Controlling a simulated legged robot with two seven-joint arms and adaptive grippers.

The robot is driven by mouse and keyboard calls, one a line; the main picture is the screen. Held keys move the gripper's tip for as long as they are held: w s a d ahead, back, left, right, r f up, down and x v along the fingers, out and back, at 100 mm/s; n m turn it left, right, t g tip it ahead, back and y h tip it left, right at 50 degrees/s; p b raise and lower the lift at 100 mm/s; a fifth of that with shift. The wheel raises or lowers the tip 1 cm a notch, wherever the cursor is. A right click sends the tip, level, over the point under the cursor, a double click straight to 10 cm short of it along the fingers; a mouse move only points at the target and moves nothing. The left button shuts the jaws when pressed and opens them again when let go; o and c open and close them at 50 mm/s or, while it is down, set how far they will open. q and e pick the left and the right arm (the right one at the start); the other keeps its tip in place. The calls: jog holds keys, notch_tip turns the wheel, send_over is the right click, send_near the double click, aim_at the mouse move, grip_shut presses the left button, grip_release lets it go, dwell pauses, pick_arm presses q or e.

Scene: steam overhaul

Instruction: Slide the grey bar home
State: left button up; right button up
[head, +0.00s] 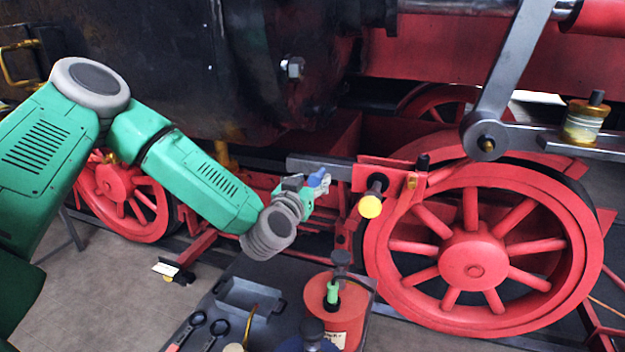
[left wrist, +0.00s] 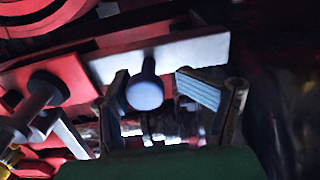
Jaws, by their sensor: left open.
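The grey bar (head: 335,170) lies level along the red frame, its right end at a red bracket (head: 385,172) beside the big wheel. It crosses the upper middle of the left wrist view (left wrist: 195,54). A blue round-headed knob (head: 317,177) stands out from the bar; it also shows in the left wrist view (left wrist: 146,94). My left gripper (head: 312,188) is at the knob, empty, its open fingers (left wrist: 152,82) on either side of it. My right gripper is out of sight.
A black pin with a yellow end (head: 370,205) juts out right of my left gripper. A large red wheel (head: 475,255) stands beyond it. Below is a dark tray (head: 250,293) with tools and a red can (head: 343,305). The dark boiler hangs above.

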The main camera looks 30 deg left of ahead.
aim_at(338, 172)
pick_arm(q)
jog(key=shift+a+f, duration=0.15)
jog(key=shift+a, duration=0.1)
jog(key=shift+c, duration=0.8)
jog(key=shift+d+r, duration=0.25)
jog(key=shift+d, duration=0.8)
grip_shut()
jog(key=shift+w+d+r, duration=0.1)
jog(key=shift+w+d, duration=0.05)
jog(key=shift+d, duration=0.3)
jog(key=shift+w+d, duration=0.1)
jog(key=shift+d, duration=0.35)
jog(key=shift+w+d, duration=0.15)
jog(key=shift+d, duration=0.6)
jog(key=shift+c, duration=0.4)
grip_release()
jog(key=shift+d, duration=0.15)
jog(key=shift+o, duration=1.2)
jog(key=shift+r, duration=0.15)
jog(key=shift+s+d+r, duration=0.1)
jog(key=shift+s, duration=0.2)
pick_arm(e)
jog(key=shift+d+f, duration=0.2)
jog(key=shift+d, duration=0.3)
pick_arm(q)
jog(key=shift+f, duration=0.2)
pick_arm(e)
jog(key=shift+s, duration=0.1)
